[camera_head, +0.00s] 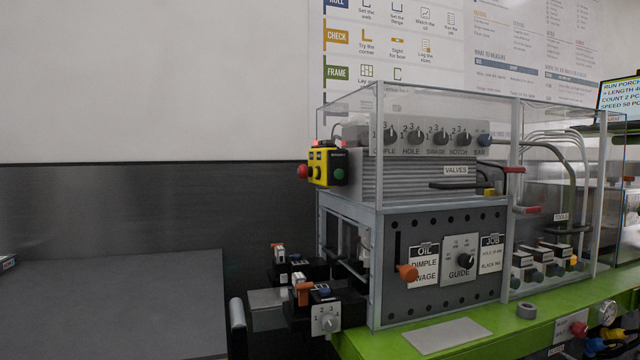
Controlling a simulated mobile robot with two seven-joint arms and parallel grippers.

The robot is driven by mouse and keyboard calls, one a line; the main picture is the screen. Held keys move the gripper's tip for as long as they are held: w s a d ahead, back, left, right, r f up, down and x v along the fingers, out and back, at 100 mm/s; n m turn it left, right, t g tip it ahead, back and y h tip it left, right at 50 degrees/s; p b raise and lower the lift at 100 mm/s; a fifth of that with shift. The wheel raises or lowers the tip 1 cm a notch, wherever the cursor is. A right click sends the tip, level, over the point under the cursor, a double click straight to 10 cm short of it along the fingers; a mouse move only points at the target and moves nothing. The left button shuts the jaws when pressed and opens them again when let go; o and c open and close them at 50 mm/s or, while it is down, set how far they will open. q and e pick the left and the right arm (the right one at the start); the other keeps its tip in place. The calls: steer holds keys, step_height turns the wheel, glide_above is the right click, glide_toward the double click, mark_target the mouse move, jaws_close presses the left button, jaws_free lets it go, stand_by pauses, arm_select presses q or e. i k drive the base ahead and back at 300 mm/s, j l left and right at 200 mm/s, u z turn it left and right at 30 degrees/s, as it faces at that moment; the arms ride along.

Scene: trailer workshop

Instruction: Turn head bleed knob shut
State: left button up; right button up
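No label reading "head bleed" is legible, so I cannot tell which knob it is. A row of dark selector knobs (438,137) sits behind the clear guard. A black GUIDE knob (466,260) is on the grey front panel. A grey knob (328,323) on a numbered plate is at the lower left of the machine. A red knob (578,328) is on the green base at the lower right, beside a round gauge (607,312). Neither of my grippers is in view.
The clear guard (345,105) encloses the upper machine. A yellow control box (328,165) with red and green buttons hangs at its left corner. An orange-knobbed lever (407,272) sticks out in front. The dark bench (110,300) at left is mostly clear.

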mark_target(579, 329)
steer(key=z, duration=1.45)
